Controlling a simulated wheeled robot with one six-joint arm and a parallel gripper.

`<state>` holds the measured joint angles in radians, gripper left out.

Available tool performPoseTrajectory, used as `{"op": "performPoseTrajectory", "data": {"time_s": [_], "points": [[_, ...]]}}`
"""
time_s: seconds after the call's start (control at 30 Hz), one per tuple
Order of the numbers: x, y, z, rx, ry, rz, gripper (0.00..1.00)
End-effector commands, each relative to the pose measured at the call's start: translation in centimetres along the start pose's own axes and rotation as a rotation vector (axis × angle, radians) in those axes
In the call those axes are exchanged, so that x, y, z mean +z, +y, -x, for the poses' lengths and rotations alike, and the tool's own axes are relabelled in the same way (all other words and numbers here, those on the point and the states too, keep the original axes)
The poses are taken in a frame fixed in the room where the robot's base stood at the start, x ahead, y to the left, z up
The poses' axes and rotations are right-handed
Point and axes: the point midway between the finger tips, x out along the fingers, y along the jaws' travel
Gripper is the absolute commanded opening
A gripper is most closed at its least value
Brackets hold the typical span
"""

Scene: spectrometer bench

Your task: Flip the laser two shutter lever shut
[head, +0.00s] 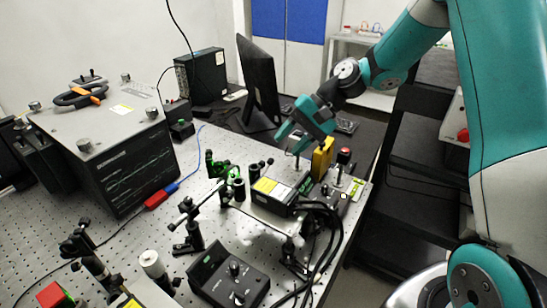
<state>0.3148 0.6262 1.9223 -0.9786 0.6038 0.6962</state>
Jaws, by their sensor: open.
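My gripper (290,142) is open, with its fingers pointing down to the left above the back of the bench's right end. Below it is a black laser housing (281,194) with a yellow label and green lettering, on a raised plate. A yellow upright block (322,158) stands just right of the fingers. A thin post with a small top (297,160) is under the fingers; I cannot tell whether it is the shutter lever. No laser is readable as laser two, and the lever's position is too small to tell. The fingers appear empty.
A large grey-topped instrument (110,125) stands at the left. A monitor (258,82) stands behind the bench. Optic mounts (190,215), a black knob box (228,278) and black cables (325,235) crowd the front. The perforated bench top (130,240) has free room at left centre.

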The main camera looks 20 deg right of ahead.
Motion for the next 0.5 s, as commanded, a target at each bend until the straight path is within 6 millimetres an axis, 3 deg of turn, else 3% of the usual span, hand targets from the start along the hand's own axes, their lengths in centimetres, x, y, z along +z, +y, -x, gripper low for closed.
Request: {"op": "performPoseTrajectory", "data": {"time_s": [0.23,0.5], "points": [[0.1,-0.1,-4.4,0.000,-0.003,0.001,0.42],[0.0,0.0,-5.9,0.001,0.000,0.000,0.42]]}}
